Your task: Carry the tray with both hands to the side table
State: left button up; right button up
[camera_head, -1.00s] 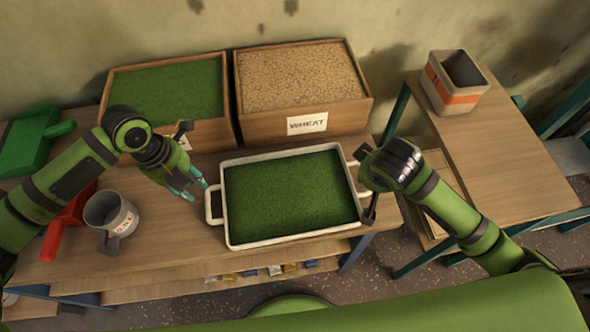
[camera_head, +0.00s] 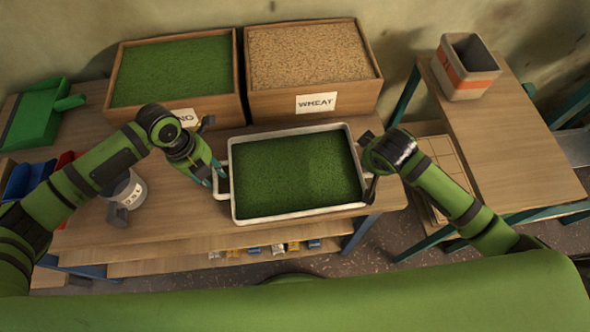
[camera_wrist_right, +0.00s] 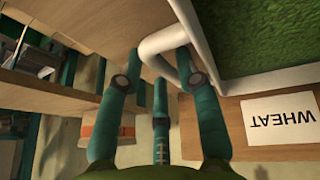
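The white-rimmed tray (camera_head: 297,215), filled with green grains, stands on the workbench, with a loop handle on each short side. My left gripper (camera_head: 217,172) is at the tray's left handle, its fingertips overlapping the handle; its closure is too small to make out. My right gripper (camera_head: 369,178) is at the right handle. In the right wrist view its fingers (camera_wrist_right: 160,65) stand apart on both sides of the white handle (camera_wrist_right: 158,43). The side table (camera_head: 490,130) is at the right.
A green-filled crate (camera_head: 120,116) and the wheat crate (camera_head: 345,103) stand behind the tray. A labelled metal mug (camera_head: 127,190) and a green scoop (camera_head: 35,118) are at the left. An orange-striped container (camera_head: 466,72) sits at the side table's back; its middle is clear.

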pick_arm(q)
jog(key=shift+f, duration=0.15)
pick_arm(e)
jog(key=shift+f, duration=0.15)
pick_arm(q)
grip_shut()
pick_arm(e)
grip_shut()
pick_arm(q)
jog(key=shift+r, duration=0.2)
pick_arm(e)
jog(key=shift+w+r, duration=0.1)
jog(key=shift+r, duration=0.1)
